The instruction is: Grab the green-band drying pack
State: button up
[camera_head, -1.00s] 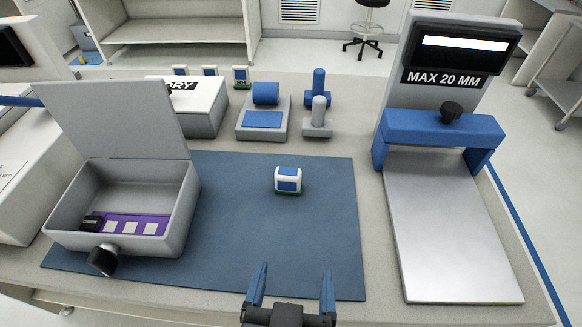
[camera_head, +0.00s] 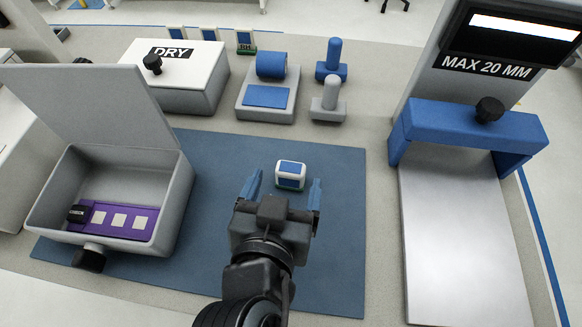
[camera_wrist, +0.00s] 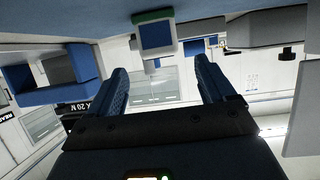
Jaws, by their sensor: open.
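The green-band drying pack (camera_head: 291,174) is a small white block with a blue face and a green band at its base. It stands on the blue mat (camera_head: 340,230), right of the mat's middle. My gripper (camera_head: 286,188) is open, with its blue fingers either side of the near side of the pack. In the wrist view the pack (camera_wrist: 155,34) shows beyond and between the open fingertips (camera_wrist: 165,68), upside down with its green band at the top. The pack stands free, and I cannot tell whether a finger touches it.
An open grey box (camera_head: 168,215) with a purple strip (camera_head: 108,218) is left. Behind stand a white DRY box (camera_head: 180,88), a blue roller unit (camera_head: 268,110) and two stamp-like tools (camera_head: 330,70). A MAX 20 MM gate (camera_head: 470,128) stands right.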

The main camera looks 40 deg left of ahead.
aim_at(291, 167)
jog(key=x, duration=0.4)
jog(key=shift+f+p, duration=0.15)
jog(key=shift+p, duration=0.15)
jog(key=c, duration=1.1)
